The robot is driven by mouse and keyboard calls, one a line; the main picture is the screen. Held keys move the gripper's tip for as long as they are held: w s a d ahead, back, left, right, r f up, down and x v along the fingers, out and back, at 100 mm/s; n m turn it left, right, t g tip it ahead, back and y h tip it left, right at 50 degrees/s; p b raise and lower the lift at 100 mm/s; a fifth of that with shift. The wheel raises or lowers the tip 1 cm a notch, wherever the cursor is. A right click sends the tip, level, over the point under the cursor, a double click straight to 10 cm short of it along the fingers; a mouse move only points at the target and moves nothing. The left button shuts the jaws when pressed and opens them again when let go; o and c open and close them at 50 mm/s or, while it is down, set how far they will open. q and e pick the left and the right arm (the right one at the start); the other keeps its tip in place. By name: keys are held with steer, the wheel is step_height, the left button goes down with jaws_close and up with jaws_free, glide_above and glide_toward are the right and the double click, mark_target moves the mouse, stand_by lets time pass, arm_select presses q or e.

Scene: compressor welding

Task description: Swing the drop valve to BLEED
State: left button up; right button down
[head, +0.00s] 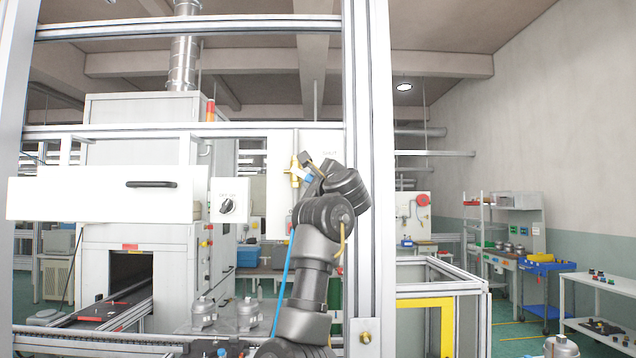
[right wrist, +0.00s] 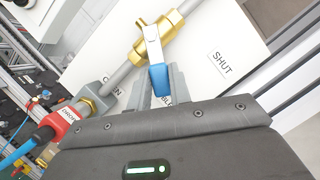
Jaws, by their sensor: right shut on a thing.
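The drop valve has a brass body (right wrist: 155,38) on a grey pipe, with a silver lever (right wrist: 152,46) ending in a blue grip (right wrist: 159,78). The brass valve also shows in the head view (head: 295,172). My right gripper (right wrist: 161,88) is shut on the blue grip, one finger on each side. The lever points between the OPEN label (right wrist: 112,90), partly covered, and the SHUT label (right wrist: 222,63), toward a label starting "BL" (right wrist: 168,101), mostly hidden by my gripper. My left gripper is not in view.
A red fitting (right wrist: 62,122) with a white tag and a blue hose (right wrist: 18,153) sits at lower left in the wrist view. An aluminium post (head: 370,120) stands right beside my right arm. A white panel with a rotary knob (head: 228,205) is left of the valve.

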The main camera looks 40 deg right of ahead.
stand_by(0.4)
steer(key=c, duration=1.3)
jaws_free()
steer(key=shift+s, duration=0.1)
steer(key=shift+b+v, duration=3.25)
steer(key=shift+v, duration=2.05)
